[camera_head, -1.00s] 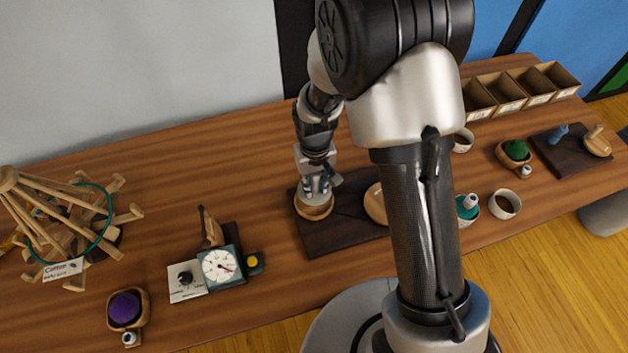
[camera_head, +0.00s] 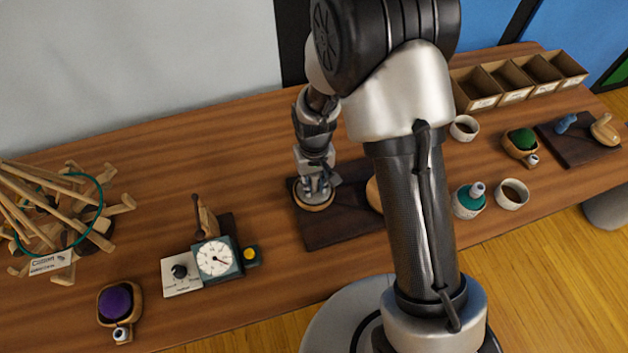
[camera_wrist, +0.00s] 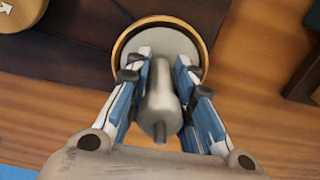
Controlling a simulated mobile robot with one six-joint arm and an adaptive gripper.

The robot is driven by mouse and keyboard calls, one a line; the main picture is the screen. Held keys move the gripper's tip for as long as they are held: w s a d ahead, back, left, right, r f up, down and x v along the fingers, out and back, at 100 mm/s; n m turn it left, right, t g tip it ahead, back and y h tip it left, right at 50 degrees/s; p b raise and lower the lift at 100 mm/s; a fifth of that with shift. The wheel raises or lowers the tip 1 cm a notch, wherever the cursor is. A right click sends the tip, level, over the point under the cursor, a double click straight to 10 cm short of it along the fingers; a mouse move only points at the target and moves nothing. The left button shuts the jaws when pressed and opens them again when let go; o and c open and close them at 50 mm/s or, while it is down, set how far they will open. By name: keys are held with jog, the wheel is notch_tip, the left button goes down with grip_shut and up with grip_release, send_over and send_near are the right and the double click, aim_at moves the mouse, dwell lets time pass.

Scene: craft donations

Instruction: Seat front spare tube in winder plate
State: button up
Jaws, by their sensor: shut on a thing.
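My gripper (camera_head: 318,192) points down over the left end of a dark board and is shut on a pale grey tube. In the wrist view the tube (camera_wrist: 160,95) stands between the two blue-and-white fingers, a small pin at its near end. Beyond it is the round winder plate (camera_wrist: 121,48), a grey disc with a wooden rim; the plate also shows in the head view (camera_head: 314,208), under the fingers. The tube lines up roughly with the middle of the plate. Its far end is hidden, so I cannot tell whether it touches the plate.
The dark board (camera_head: 325,232) carries a second wooden disc (camera_head: 373,194), partly behind my arm. A dial scale (camera_head: 215,260) stands left, with a skein frame (camera_head: 60,215) beyond. Cups, a green ball (camera_head: 523,139) and bins (camera_head: 515,88) are at right. Bare table lies between scale and board.

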jog(key=o, duration=0.8)
jog(key=shift+o, duration=0.2)
notch_tip(320, 180, up, 12)
dwell(0.3)
jog(key=shift+r, duration=0.1)
dwell(0.3)
jog(key=s+d+r+t, duration=0.1)
jog(key=s+d+r, duration=0.25)
jog(key=r, duration=0.45)
jog(key=s+d+r+m+t, duration=0.1)
jog(key=s+d+r, duration=0.3)
jog(key=s, duration=0.4)
jog(key=s+d+r+m+t, duration=0.2)
jog(key=s+d+r, duration=0.3)
jog(key=s, duration=0.3)
jog(key=shift+r+t, duration=0.3)
jog(key=shift+r, duration=0.35)
